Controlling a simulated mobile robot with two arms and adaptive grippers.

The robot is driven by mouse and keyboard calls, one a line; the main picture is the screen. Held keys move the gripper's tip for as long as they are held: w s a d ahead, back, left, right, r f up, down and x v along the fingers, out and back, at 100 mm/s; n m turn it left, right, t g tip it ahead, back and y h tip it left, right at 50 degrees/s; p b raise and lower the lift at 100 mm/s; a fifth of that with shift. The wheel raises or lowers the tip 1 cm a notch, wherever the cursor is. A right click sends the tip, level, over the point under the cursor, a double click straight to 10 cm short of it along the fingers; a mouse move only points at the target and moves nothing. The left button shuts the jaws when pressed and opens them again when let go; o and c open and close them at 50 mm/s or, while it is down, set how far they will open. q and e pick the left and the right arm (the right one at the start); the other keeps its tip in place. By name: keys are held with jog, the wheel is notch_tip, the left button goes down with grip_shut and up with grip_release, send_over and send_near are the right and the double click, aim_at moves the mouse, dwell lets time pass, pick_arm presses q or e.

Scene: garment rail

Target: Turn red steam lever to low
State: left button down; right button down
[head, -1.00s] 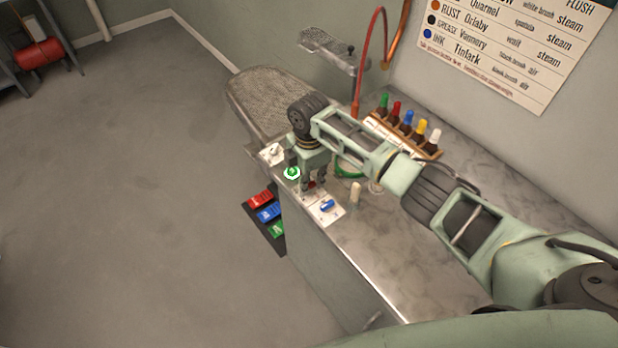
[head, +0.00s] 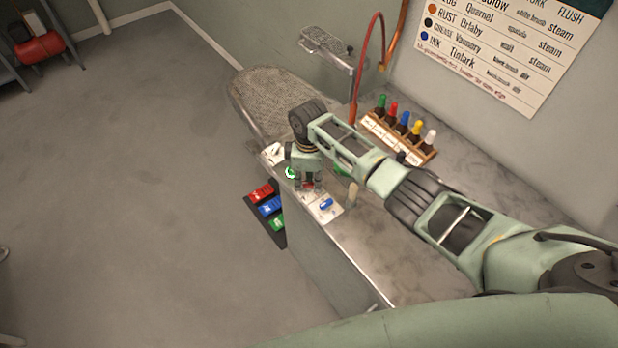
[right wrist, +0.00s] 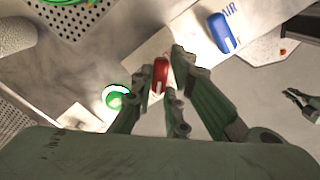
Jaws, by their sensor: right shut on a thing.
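The red steam lever (right wrist: 160,74) sits on a pale control plate and shows between my right gripper's fingers in the right wrist view. In the head view only a bit of red (head: 308,186) shows below the fingers. My right gripper (head: 308,187) points down over the plate, and its fingers (right wrist: 166,80) are shut on the red lever. The lever's markings are hidden or too small to read. A blue lever (head: 326,204) marked AIR (right wrist: 222,33) sits beside it.
A green knob (head: 291,173) sits close to the right gripper. Several capped bottles (head: 404,123) stand in a wooden rack. Red, blue and green pedals (head: 269,207) lie below the counter's front edge.

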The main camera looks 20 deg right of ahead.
aim_at(309, 183)
jog(key=shift+w+r, duration=0.2)
jog(key=shift+r, duration=0.05)
jog(key=c, duration=2)
grip_release()
jog(key=shift+o, duration=1.4)
jog(key=shift+s, duration=0.1)
jog(key=shift+f, duration=0.15)
notch_tip(309, 183, up, 12)
